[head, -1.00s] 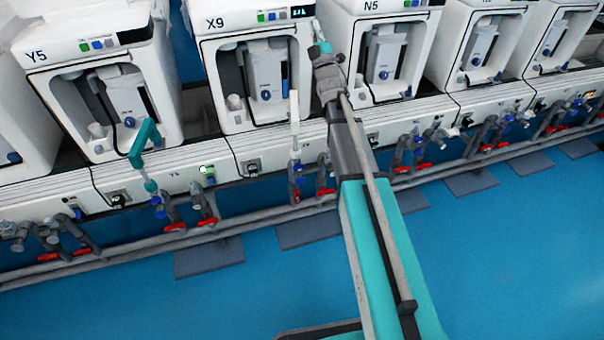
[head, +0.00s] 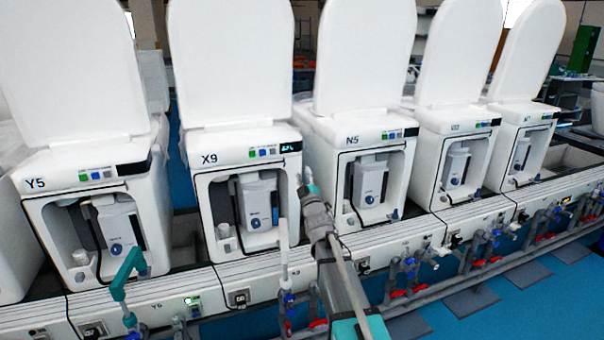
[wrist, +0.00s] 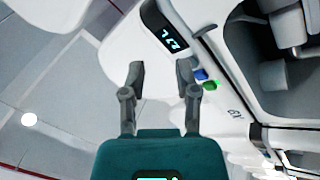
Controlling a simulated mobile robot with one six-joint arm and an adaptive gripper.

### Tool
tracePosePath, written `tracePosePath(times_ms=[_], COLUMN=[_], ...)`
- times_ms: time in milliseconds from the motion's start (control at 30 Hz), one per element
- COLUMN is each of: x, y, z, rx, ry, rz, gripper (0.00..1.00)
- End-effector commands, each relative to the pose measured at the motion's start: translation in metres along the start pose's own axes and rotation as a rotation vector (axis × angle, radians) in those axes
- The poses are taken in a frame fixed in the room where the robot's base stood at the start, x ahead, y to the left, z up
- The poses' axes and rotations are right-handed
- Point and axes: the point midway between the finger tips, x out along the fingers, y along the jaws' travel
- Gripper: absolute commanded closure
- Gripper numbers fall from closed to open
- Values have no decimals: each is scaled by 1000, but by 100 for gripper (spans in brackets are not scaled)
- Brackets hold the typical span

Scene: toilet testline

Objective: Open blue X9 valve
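The X9 unit (head: 246,195) is a white toilet testing station with a raised lid, left of centre in the head view. A blue valve (head: 287,298) is on the pipes below its front, under an upright white piece (head: 284,250). My gripper (head: 308,180) is above and to the right of this valve, between the X9 and N5 units and well apart from the valve. In the wrist view my gripper (wrist: 160,75) has its two fingers spread with nothing between them. The valve does not show in the wrist view.
The Y5 unit (head: 95,215) stands to the left and the N5 unit (head: 365,175) to the right. A red valve (head: 318,323) is beside the blue one. A teal angled piece (head: 126,275) stands before Y5. More pipes and valves run along the right.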

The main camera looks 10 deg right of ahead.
Motion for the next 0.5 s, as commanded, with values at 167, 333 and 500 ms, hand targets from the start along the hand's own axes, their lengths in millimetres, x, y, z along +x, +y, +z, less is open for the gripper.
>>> tracePosePath(times_ms=[167, 333, 500], x=[-29, -62, -105], y=[-22, -44, -65], z=[24, 46, 62], rx=[99, 193, 283], ry=[-205, -408, -616], rz=[-127, -240, -346], gripper=[60, 60, 60])
